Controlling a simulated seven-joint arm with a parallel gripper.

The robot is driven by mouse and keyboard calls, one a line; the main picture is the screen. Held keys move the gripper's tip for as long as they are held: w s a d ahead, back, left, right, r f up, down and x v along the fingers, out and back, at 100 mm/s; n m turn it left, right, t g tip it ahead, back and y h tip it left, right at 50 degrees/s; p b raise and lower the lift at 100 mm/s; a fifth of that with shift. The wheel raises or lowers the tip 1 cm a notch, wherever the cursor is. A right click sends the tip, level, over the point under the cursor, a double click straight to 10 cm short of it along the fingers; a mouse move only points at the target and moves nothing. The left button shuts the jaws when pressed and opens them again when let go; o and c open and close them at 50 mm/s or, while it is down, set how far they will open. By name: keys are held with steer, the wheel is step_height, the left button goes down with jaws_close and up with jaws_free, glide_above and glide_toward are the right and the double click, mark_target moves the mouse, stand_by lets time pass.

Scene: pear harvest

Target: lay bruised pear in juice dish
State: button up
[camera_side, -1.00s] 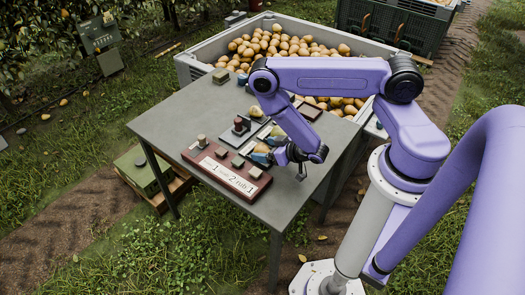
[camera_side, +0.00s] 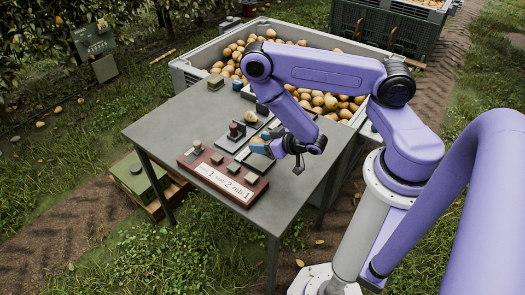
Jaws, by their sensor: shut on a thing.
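My gripper (camera_side: 263,143), with blue fingertips, is over the right half of the grey table, just beyond the right end of a reddish-brown board. It is shut on a small yellowish-brown pear (camera_side: 257,141), mostly hidden between the fingers. Bruising is too small to make out. Another pale pear (camera_side: 250,117) sits farther back among small flat trays. I cannot tell which of the trays or dishes is the juice dish; my gripper and forearm cover part of that area.
The reddish-brown board (camera_side: 222,181) carries a white label and several small blocks. A dark tray (camera_side: 228,146) with a red-brown knobbed piece stands behind it. A large grey bin (camera_side: 185,77) full of pears adjoins the table's back. The table's left front (camera_side: 160,130) is clear.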

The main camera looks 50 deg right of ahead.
mark_target(263, 141)
step_height(263, 141, up, 4)
steer(key=shift+w+d+r, duration=0.15)
steer(key=shift+d+r, duration=0.1)
steer(key=d+f+m+g+h, duration=0.15)
steer(key=d+m+h, duration=0.3)
steer(key=d, duration=0.95)
steer(key=d+f+m+g+h, duration=0.15)
steer(key=d+m+h, duration=0.3)
steer(key=d, duration=0.95)
steer(key=shift+g, duration=0.3)
steer(key=shift+s+a+f, duration=0.1)
steer(key=shift+s+f, duration=0.05)
steer(key=shift+f, duration=1.55)
steer(key=shift+s+a+f, duration=0.1)
steer(key=shift+f, duration=1.55)
steer(key=shift+f, duration=0.15)
steer(key=o, duration=1)
steer(key=shift+o, duration=0.2)
